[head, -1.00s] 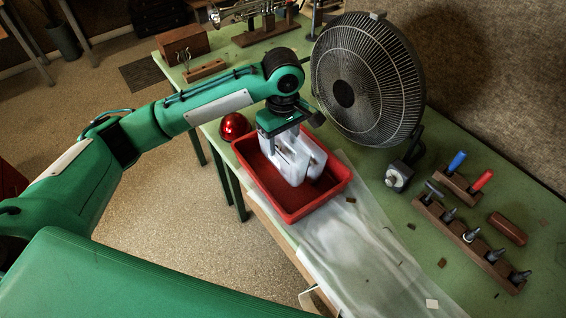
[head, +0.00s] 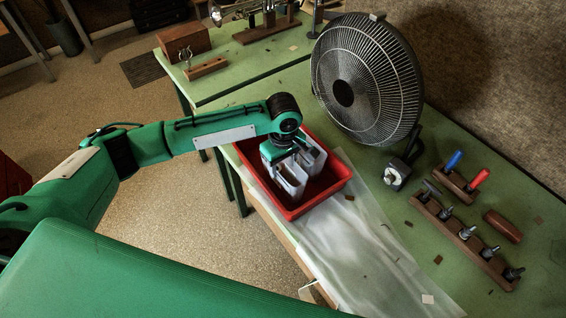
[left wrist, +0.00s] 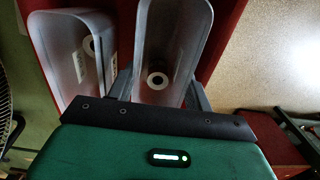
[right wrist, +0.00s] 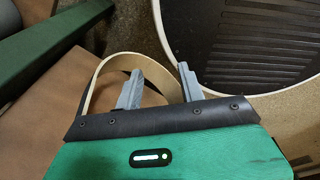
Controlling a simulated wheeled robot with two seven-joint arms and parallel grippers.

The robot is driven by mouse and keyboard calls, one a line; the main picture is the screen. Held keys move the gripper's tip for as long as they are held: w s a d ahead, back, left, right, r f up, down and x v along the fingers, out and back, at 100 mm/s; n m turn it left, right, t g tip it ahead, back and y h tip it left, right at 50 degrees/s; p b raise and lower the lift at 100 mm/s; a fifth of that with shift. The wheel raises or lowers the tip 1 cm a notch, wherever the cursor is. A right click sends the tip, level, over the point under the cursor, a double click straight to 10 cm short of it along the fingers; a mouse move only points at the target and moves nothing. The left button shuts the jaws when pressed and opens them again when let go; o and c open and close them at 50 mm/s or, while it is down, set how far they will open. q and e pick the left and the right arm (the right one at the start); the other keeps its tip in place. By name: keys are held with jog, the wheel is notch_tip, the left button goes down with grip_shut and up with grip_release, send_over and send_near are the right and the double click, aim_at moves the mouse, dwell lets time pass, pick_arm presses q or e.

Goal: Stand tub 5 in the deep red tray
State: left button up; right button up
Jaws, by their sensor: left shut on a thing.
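The deep red tray (head: 335,185) lies on the green bench, its near end at the bench edge. My left gripper (head: 283,158) is low over the tray, shut on a pale tub (head: 289,186), which is upright inside the tray. In the left wrist view this tub (left wrist: 158,45) is between the fingers (left wrist: 160,95), open end toward the camera. A second pale tub (head: 316,160) stands close beside it; it also shows in the left wrist view (left wrist: 68,50). Their numbers are unreadable. Whether the held tub touches the tray floor is hidden. My right gripper (right wrist: 158,90) is open and empty.
A black fan (head: 365,85) stands just behind the tray. A translucent sheet (head: 365,250) covers the bench in front. Wooden tool racks (head: 465,235) stand at the right. In the right wrist view, a tan hoop (right wrist: 95,85) lies beyond the fingers.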

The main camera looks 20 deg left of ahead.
pick_arm(q)
jog(key=o, duration=1.2)
jog(key=shift+f, duration=0.1)
jog(key=shift+c, duration=0.2)
jog(key=shift+o, duration=0.2)
notch_tip(320, 180, up, 12)
jog(key=b, duration=0.3)
